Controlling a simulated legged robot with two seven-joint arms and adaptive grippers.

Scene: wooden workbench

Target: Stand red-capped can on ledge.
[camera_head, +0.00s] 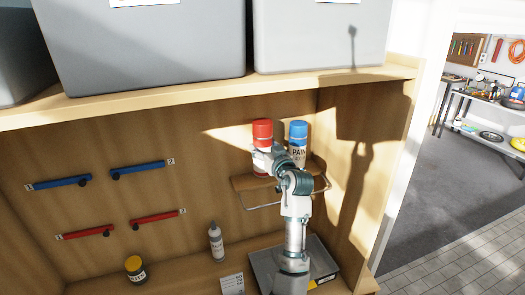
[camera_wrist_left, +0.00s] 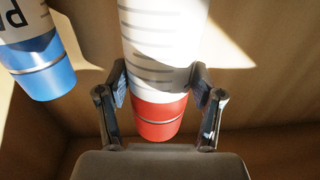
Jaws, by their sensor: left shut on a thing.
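The red-capped can (camera_head: 262,132) is upright at the small wooden ledge (camera_head: 243,184) on the back wall of the cabinet. Its base is at about ledge height, but I cannot tell whether it touches the ledge. My left gripper (camera_head: 272,160) is shut on this can and hides part of its white body. In the left wrist view, the can (camera_wrist_left: 155,118) appears cap-down between the two fingers of the gripper (camera_wrist_left: 160,82). My right gripper is not in view.
A blue-capped paint can (camera_head: 298,131) stands close on the right. A metal rail (camera_head: 250,207) runs around the ledge. Below are a white bottle (camera_head: 216,243), a yellow-lidded jar (camera_head: 136,270) and a grey tray (camera_head: 322,262). Blue and red handles (camera_head: 64,182) line the back wall. Grey bins (camera_head: 150,55) stand above.

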